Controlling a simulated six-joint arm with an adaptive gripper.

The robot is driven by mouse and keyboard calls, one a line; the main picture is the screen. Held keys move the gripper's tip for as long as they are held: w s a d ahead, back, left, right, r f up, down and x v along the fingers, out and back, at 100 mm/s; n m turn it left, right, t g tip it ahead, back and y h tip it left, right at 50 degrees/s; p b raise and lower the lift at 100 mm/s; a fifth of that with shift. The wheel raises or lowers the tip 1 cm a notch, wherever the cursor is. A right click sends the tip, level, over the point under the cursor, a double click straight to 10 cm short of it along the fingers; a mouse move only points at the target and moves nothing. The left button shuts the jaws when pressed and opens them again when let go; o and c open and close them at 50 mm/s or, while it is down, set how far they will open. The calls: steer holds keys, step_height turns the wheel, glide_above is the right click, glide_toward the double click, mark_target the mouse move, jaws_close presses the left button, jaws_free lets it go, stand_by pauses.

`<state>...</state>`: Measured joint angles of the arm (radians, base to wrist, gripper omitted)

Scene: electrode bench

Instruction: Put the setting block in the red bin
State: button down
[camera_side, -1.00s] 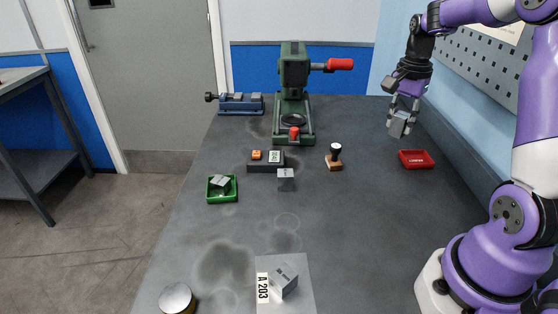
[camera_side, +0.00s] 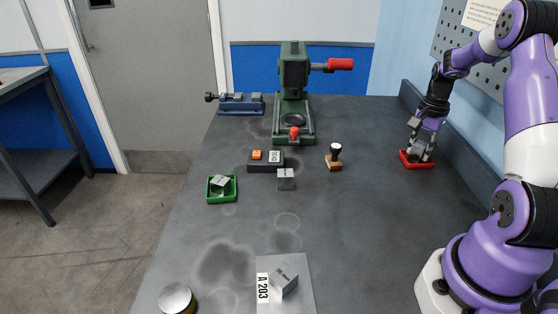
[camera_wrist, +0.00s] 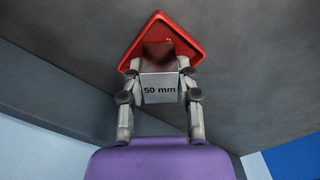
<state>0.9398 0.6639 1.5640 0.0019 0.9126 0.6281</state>
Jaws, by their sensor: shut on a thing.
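My gripper (camera_side: 419,155) is at the red bin (camera_side: 431,165) on the right side of the bench. In the wrist view my gripper (camera_wrist: 161,90) is shut on a grey metal block marked "50 mm" (camera_wrist: 159,88), the setting block. The block is over the red bin (camera_wrist: 187,43), and its far end covers part of the bin floor. The bin's rim shows around it. I cannot tell whether the block touches the bin floor. In the side view the fingers mostly hide the block.
A wooden-handled stamp (camera_side: 334,157), a small grey block (camera_side: 286,179), a green tray (camera_side: 233,196) with a block, and a dark display box (camera_side: 265,167) stand to the left. A green press (camera_side: 293,90) and blue vise (camera_side: 240,104) are behind. The wall runs close on the right.

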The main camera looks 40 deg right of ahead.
mark_target(421, 144)
steer(key=shift+f, duration=0.1)
steer(key=c, duration=0.6)
jaws_free()
step_height(421, 144, up, 12)
steer(key=w+a+r+n+t+h, duration=0.1)
steer(key=w+a+r+n, duration=0.15)
steer(key=a, duration=0.45)
steer(key=w+a+r+n+t, duration=0.1)
steer(key=a+r+n, duration=0.25)
steer(key=a, duration=0.35)
steer(key=shift+s+a+f+n+t+y, duration=0.15)
steer(key=shift+s+a+f+n+t, duration=0.55)
steer(key=shift+a+n, duration=1.65)
steer(key=shift+s+a+f+n+t+y, duration=0.15)
steer(key=shift+s+a+n+t, duration=0.35)
steer(key=shift+s+a+n, duration=1.75)
steer(key=shift+w+a+f+n+t+y, duration=0.25)
steer(key=shift+a+n+t, duration=0.75)
steer(key=shift+a, duration=2.55)
